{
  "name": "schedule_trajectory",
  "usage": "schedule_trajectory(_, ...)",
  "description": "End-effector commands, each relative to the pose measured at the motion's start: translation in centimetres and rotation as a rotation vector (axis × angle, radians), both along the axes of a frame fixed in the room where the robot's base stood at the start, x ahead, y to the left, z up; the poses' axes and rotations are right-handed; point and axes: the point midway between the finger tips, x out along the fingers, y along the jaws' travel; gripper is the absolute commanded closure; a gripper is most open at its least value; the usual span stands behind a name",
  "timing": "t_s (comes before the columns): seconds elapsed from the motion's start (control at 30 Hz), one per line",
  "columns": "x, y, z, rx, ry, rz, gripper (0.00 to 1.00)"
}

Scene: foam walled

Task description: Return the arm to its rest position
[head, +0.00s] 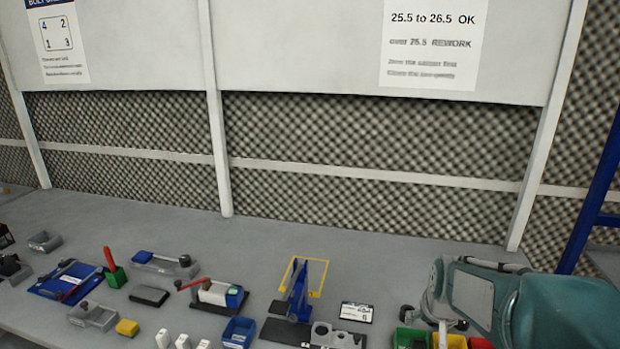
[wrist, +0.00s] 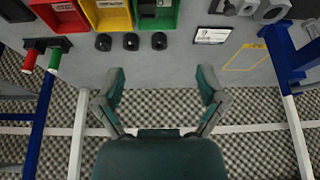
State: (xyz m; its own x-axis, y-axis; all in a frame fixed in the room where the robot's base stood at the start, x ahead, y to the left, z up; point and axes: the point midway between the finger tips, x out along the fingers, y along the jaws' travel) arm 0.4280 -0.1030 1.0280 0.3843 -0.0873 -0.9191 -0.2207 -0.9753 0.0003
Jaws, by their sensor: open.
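My arm (head: 565,312), teal and grey, reaches in from the lower right of the head view, over the right part of the grey bench. In the wrist view my gripper (wrist: 163,86) has its two fingers spread wide apart with nothing between them. Bare bench and the dark foam wall show past the fingers.
Red (wrist: 58,14), yellow (wrist: 108,14) and green (wrist: 156,14) bins stand near my gripper, with black round parts beside them. A blue stand (head: 301,290) and several tools crowd the bench (head: 400,262). A foam wall (head: 380,140) backs it; a blue post (head: 597,190) stands right.

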Motion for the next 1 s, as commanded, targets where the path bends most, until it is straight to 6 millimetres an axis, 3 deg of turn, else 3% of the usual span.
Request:
schedule_trajectory(0.1,-2.8,2.6,2.8,-0.005,-0.024,0.044,0.09)
schedule_trajectory(0.3,-7.8,6.1,5.8,-0.007,-0.048,0.109,0.09)
schedule_trajectory(0.6,-15.4,9.6,7.7,-0.01,-0.081,0.198,0.09)
schedule_trajectory(0.77,-17.4,10.2,7.7,-0.009,-0.085,0.22,0.09)
schedule_trajectory(1.0,-17.7,10.3,7.7,-0.009,-0.084,0.223,0.09)
